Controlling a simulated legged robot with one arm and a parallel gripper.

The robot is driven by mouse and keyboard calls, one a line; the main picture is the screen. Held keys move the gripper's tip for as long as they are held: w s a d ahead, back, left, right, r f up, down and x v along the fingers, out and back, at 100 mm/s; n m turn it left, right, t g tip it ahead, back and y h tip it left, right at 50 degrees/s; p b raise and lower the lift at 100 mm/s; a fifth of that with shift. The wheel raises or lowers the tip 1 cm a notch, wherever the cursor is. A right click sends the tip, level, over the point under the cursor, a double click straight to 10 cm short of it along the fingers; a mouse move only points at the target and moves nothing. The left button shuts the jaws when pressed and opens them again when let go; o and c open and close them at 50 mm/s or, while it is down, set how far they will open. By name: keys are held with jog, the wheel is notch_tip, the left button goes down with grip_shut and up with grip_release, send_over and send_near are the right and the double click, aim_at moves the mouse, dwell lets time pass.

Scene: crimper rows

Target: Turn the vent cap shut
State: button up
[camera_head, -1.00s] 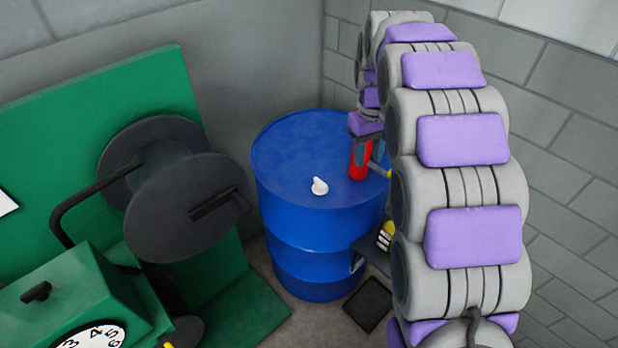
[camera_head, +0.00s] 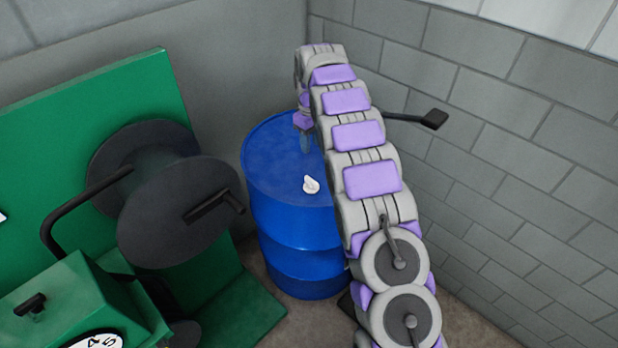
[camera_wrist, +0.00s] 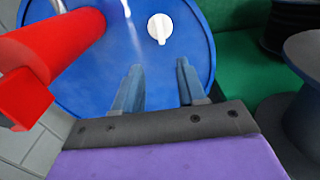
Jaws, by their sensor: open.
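The vent cap (camera_head: 311,184) is a small white knob on the lid of the blue drum (camera_head: 268,160). In the head view my gripper (camera_head: 306,143) is over the drum lid, behind the cap, and partly hidden by my arm.
A red cylinder (camera_wrist: 50,45) stands close to the left of my gripper in the wrist view. A black-ended lever (camera_head: 425,118) sticks out right of my arm. A dark reel (camera_head: 180,212) and green panel (camera_head: 90,120) stand left of the drum. A block wall (camera_head: 520,130) closes the right side.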

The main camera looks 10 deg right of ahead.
aim_at(311, 179)
notch_tip(311, 179, down, 16)
jog(key=b, duration=0.3)
jog(key=shift+r, duration=0.15)
grip_shut()
dwell(0.4)
